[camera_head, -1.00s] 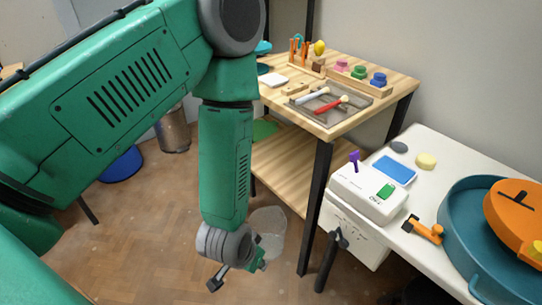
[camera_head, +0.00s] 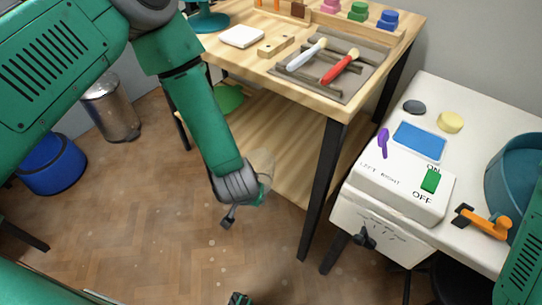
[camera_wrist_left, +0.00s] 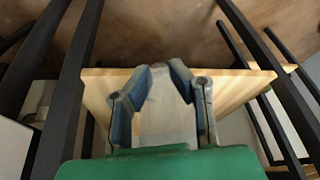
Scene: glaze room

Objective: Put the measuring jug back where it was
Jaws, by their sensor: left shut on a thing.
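The measuring jug (camera_head: 264,168) is clear and hard to make out in the head view, partly hidden behind my left gripper (camera_head: 243,208). My left gripper is shut on it, in front of the lower wooden shelf (camera_head: 290,135) of the bench. In the left wrist view the pale, see-through jug (camera_wrist_left: 165,118) sits between the two fingers, with the wooden board (camera_wrist_left: 235,88) behind it. A small dark and green tip (camera_head: 240,298) shows at the bottom edge; it may be part of my right gripper, and its opening is unclear.
A green bowl-like thing (camera_head: 229,98) is on the lower shelf. The bench top (camera_head: 230,66) above holds brushes on a grey mat (camera_head: 345,92). A black bench leg (camera_head: 322,190) stands right of the gripper. A white table (camera_head: 465,110) with a control box (camera_head: 400,190) is at right.

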